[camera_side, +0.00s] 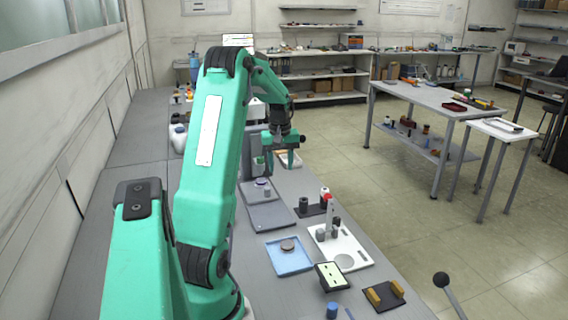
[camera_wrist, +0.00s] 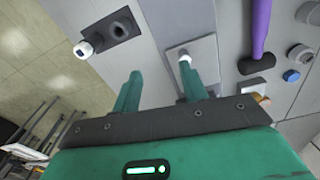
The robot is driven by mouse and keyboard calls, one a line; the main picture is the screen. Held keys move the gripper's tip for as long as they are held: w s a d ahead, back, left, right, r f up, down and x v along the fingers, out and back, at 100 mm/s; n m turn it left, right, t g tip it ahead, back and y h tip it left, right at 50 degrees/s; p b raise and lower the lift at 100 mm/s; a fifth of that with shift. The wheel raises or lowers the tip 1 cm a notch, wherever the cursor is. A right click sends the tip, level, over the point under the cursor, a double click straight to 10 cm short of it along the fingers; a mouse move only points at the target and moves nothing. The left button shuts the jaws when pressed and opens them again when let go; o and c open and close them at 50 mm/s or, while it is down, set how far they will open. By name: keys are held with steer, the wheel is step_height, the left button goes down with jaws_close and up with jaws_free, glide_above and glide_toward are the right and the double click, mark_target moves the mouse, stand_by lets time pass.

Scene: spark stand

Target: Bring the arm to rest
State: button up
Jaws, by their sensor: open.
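My green arm reaches out over the grey bench in the side view. My gripper (camera_side: 280,160) hangs above the far part of the bench, fingers pointing down. In the wrist view my gripper (camera_wrist: 162,78) has its two green fingers apart, with nothing between them. A light grey plate with a small white-topped piece lies beyond the fingertips. The task names no object.
A blue tray (camera_side: 283,264) holding a grey disc, a white plate (camera_side: 362,257) with upright pieces, a small display (camera_side: 332,276) and a dark plate with yellow blocks (camera_side: 374,295) stand nearer. The wrist view shows a purple-handled tool (camera_wrist: 261,28).

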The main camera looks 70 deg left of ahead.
steer(key=w+d+r+m+t+y, duration=0.15)
steer(key=d+r+m, duration=0.3)
steer(key=d, duration=0.55)
steer(key=w+d+r+m+t+h, duration=0.1)
steer(key=w+d+r+m, duration=0.3)
steer(key=d, duration=0.6)
steer(key=s+d+r+m+t, duration=0.1)
steer(key=s+d+m, duration=0.3)
steer(key=d, duration=0.6)
steer(key=s+d+r+m+t, duration=0.1)
steer(key=s+d+m, duration=0.2)
steer(key=s+d, duration=0.4)
steer(key=d+h, duration=0.1)
steer(key=d, duration=0.1)
steer(key=shift+d+m+t, duration=0.35)
steer(key=shift+d, duration=0.05)
